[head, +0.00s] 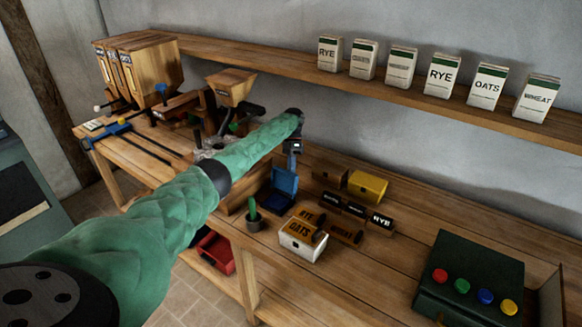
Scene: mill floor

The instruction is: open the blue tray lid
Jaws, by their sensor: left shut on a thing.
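The blue tray (279,202) sits on the workbench at the middle of the head view, just right of my green left arm. Its blue lid (285,179) appears raised and tilted up at the back of the tray. My left gripper (293,158) is at the top edge of the lid and is shut on it. The fingertips are small and dark here, so the exact grip is hard to see. My arm hides part of the bench left of the tray. My right gripper is not in view.
A dark green button box (470,279) is at the right. Labelled packets line the wall shelf (300,66).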

